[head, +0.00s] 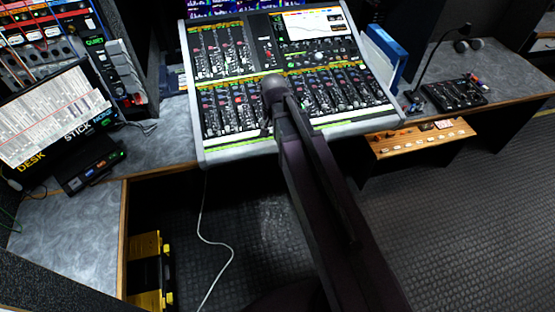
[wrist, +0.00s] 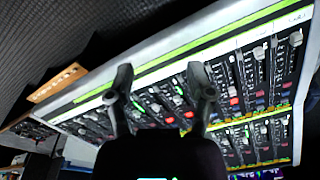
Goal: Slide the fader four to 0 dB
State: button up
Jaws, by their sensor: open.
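The mixing console (head: 235,152) stands on the desk in the head view, with a lower bank of faders (head: 228,112) along its front. My gripper (head: 268,122) is over this lower bank, left of its middle, and covers some strips. In the wrist view the console (wrist: 172,64) appears turned, with its light front edge and a green stripe across the top. My gripper (wrist: 161,82) is open, its two dark fingers apart and empty over the fader strips. Fader knobs (wrist: 259,52) show to the right of the fingers. Strip numbers are too small to read, so I cannot tell which is fader four.
A yellow case (head: 146,270) sits on the floor.

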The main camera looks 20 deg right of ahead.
jog(key=s+f+n+b, duration=0.4)
jog(key=s+f+b, duration=0.2)
jog(key=f+b, duration=0.2)
jog(key=shift+f, duration=0.3)
jog(key=shift+n, duration=0.3)
jog(key=shift+c, duration=0.2)
